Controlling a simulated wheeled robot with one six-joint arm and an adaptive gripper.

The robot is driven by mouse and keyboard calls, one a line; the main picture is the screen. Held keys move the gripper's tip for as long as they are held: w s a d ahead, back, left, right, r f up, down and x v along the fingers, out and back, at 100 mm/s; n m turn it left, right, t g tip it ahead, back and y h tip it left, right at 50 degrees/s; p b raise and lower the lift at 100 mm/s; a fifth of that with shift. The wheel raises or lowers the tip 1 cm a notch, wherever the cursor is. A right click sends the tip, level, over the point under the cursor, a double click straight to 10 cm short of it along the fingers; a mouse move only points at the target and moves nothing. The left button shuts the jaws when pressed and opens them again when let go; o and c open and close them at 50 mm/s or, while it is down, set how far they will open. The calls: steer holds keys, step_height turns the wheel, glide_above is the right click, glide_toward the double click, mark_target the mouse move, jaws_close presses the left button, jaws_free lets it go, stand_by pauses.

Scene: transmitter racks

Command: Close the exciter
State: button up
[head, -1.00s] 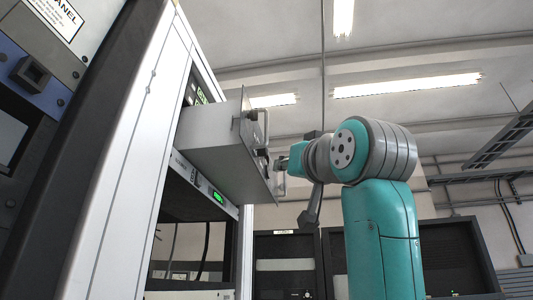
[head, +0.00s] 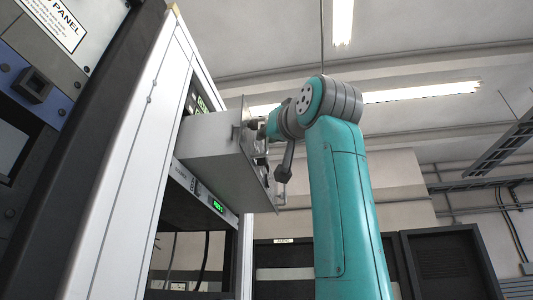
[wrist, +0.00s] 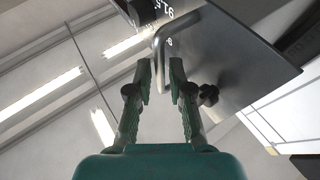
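The exciter (head: 215,145) is a grey metal box pulled partway out of the rack, its front panel facing right. Its panel carries a lower handle (head: 284,168); the upper handle is mostly hidden by my arm in the head view. In the wrist view the panel (wrist: 235,55) fills the upper right, with a bent metal handle (wrist: 159,50). My gripper (wrist: 160,62) is open, its two fingertips apart on either side of the handle bar. I cannot tell whether they touch it. In the head view my gripper (head: 258,128) is at the panel's upper part.
The rack's pale side post (head: 130,150) stands left of the exciter. A unit with a green display (head: 217,206) sits just below it. Dark cabinets (head: 445,262) stand behind at lower right. A cable tray (head: 500,145) hangs at right.

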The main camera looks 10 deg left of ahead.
steer(key=shift+x, duration=0.9)
jaws_close()
glide_above(200, 166)
steer(key=shift+d, duration=0.2)
jaws_free()
steer(key=shift+a, duration=0.15)
